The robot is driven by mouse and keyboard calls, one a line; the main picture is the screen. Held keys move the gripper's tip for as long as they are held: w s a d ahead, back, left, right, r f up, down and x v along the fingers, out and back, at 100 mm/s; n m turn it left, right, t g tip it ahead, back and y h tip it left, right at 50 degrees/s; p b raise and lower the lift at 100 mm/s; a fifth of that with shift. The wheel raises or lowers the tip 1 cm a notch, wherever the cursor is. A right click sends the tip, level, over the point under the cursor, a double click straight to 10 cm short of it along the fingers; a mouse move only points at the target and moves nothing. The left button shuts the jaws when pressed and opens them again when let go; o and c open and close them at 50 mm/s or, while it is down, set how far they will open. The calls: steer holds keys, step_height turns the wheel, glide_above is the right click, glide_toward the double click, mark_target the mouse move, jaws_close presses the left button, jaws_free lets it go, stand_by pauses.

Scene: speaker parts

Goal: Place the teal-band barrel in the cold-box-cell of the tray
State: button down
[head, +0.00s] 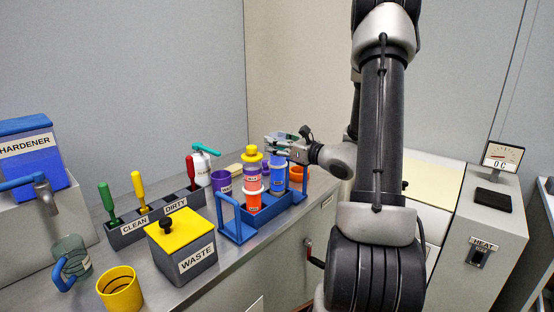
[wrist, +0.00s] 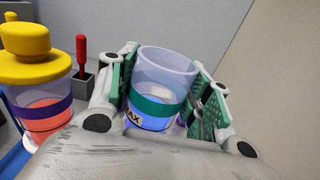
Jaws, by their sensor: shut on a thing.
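The teal-band barrel (wrist: 165,72) is clear and open-topped, with a teal band, a label and blue liquid low down. It stands between the green pads of my gripper (wrist: 166,92), which is shut on it in the wrist view. In the head view my gripper (head: 285,142) is over the right part of the blue tray (head: 238,232). Just below it is a blue-filled vessel (head: 277,176), apparently the same barrel. Whether its base touches the tray is hidden. I cannot tell which compartment is the cold-box-cell.
A yellow-capped barrel with red liquid (head: 252,197) stands close left in the tray; the cap (wrist: 30,42) shows in the wrist view. A purple cup (head: 221,182) and an orange cup (head: 299,172) are nearby. The waste box (head: 186,262) is at front left.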

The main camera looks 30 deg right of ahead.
mark_target(278, 166)
steer(key=shift+f, duration=1.9)
steer(key=c, duration=0.6)
jaws_free()
steer(key=shift+f, duration=0.15)
steer(key=shift+c, duration=0.2)
